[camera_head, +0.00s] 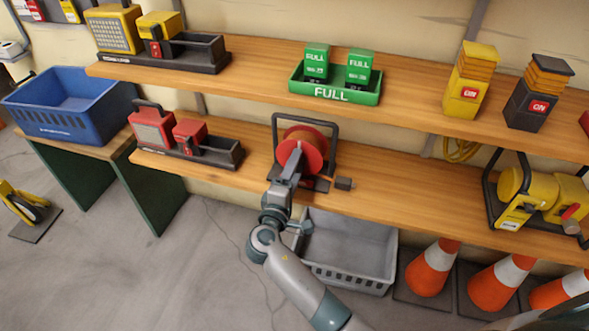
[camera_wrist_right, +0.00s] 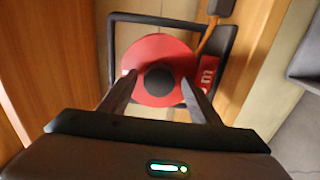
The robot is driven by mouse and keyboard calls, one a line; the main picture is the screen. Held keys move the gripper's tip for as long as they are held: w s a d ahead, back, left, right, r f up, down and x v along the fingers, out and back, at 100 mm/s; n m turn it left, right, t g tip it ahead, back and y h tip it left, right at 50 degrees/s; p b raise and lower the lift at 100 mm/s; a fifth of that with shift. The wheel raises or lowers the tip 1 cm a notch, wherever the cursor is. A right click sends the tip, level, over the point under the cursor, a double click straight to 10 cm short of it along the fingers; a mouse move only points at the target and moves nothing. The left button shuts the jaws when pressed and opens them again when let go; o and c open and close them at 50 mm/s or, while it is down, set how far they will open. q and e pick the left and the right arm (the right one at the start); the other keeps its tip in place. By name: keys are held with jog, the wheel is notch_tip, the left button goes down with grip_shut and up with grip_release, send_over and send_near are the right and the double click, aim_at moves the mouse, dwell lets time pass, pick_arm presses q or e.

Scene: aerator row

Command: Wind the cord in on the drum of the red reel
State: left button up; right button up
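The red reel (camera_head: 315,142) stands in a black frame on the lower shelf. Its red drum flange, with a dark round centre (camera_wrist_right: 158,80), faces me in the right wrist view. An orange cord (camera_wrist_right: 208,38) runs from the drum to a small black block (camera_head: 344,184) beside the reel on the shelf. My right gripper (camera_head: 295,156) is in front of the flange. In the right wrist view its fingers (camera_wrist_right: 158,84) are spread on either side of the dark centre, with red showing between. I cannot tell whether the tips touch the flange. My left gripper is not in view.
A grey crate (camera_head: 347,251) sits on the floor below the reel. Orange cones (camera_head: 432,270) stand to its right. A red charger set (camera_head: 182,140) and a yellow reel (camera_head: 530,190) share the lower shelf. The upper shelf (camera_head: 250,73) overhangs the reel.

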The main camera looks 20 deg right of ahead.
jog(key=shift+s+a, duration=0.1)
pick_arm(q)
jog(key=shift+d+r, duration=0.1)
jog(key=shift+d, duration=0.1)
pick_arm(e)
jog(key=v, duration=1.1)
jog(key=shift+s+a, duration=0.25)
jog(key=shift+s, duration=0.05)
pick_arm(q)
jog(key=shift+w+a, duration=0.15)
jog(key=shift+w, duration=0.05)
pick_arm(e)
jog(key=shift+d+f, duration=0.1)
